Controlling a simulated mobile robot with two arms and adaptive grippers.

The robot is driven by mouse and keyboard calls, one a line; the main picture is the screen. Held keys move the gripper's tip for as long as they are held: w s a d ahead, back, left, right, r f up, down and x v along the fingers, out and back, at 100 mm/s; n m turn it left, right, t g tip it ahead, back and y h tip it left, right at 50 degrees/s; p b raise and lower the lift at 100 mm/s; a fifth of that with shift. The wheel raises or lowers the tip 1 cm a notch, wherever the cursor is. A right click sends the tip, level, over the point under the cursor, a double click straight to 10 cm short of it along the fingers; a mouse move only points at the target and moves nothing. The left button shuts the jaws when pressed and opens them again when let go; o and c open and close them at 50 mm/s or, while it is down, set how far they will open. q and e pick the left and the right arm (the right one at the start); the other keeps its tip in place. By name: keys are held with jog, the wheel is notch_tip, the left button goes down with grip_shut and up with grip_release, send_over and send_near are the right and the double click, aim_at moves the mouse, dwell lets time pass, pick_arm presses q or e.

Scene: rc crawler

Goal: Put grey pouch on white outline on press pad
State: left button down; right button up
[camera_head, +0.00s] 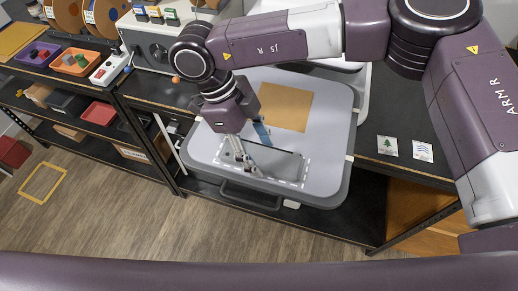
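The grey pouch (281,162) lies flat on the front part of the light grey press pad (205,150). The white dashed outline (299,184) shows around the pouch's front and right edges; its left part is partly covered by my gripper. My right gripper (243,158) points down at the pouch's left end, its fingers at or just above it. Whether the fingers are open or shut, or touch the pouch, is too small to tell. A blue piece (262,132) shows beside the fingers. My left gripper is out of view.
A tan square sheet (285,106) lies on the pad behind the pouch. Two small printed cards (388,146) (423,151) lie on the dark bench to the right. A grey machine (150,45), an orange tray (76,62) and spools (103,14) stand at left.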

jog(key=shift+o, duration=1.1)
jog(key=shift+r, duration=0.2)
jog(key=shift+w+a+r, duration=0.1)
jog(key=shift+r, duration=0.05)
jog(key=b+v, duration=0.4)
jog(key=v, duration=0.7)
jog(key=shift+r, duration=0.35)
jog(key=shift+f, duration=0.1)
